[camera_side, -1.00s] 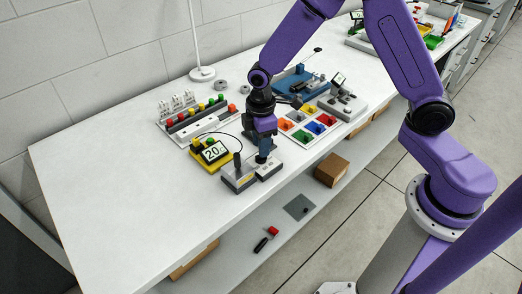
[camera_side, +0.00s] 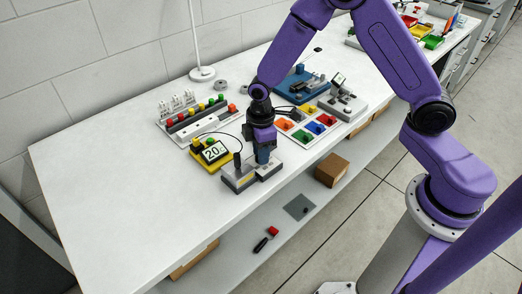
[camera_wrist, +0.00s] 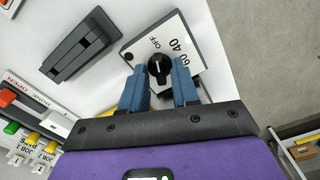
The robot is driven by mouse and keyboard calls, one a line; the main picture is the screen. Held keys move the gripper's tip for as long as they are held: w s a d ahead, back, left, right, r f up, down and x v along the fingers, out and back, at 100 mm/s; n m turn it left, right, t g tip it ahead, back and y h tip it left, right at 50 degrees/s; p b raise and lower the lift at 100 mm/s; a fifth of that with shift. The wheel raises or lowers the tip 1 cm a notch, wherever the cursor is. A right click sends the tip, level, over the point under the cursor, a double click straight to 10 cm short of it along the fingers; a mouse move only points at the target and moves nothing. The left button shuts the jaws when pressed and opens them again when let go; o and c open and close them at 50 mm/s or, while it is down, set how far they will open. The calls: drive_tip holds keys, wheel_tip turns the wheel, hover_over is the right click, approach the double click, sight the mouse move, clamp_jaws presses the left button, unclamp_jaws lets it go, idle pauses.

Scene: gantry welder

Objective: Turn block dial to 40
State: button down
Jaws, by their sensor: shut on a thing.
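The block dial is a black knob (camera_wrist: 158,68) on a white-topped block (camera_wrist: 193,42) marked OFF, 40 and 60 in the wrist view. The knob's white mark points roughly toward OFF. My gripper (camera_wrist: 159,80) has its two blue fingers on either side of the knob and is shut on it. In the side view, my gripper (camera_side: 263,160) points down over the dial block (camera_side: 269,174) near the table's front edge. The fingers hide the knob there.
A grey block with an upright black lever (camera_side: 238,166) stands left of the dial block. A yellow box with a display reading 20 (camera_side: 214,152) is behind it. The left of the white table (camera_side: 110,190) is clear.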

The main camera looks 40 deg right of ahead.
drive_tip(key=shift+m, duration=0.3)
drive_tip(key=m, duration=0.4)
drive_tip(key=shift+m, duration=2.1)
drive_tip(key=c, duration=1.2)
unclamp_jaws()
drive_tip(key=shift+r, duration=0.1)
wheel_tip(320, 180, up, 17)
drive_tip(key=shift+r, duration=0.15)
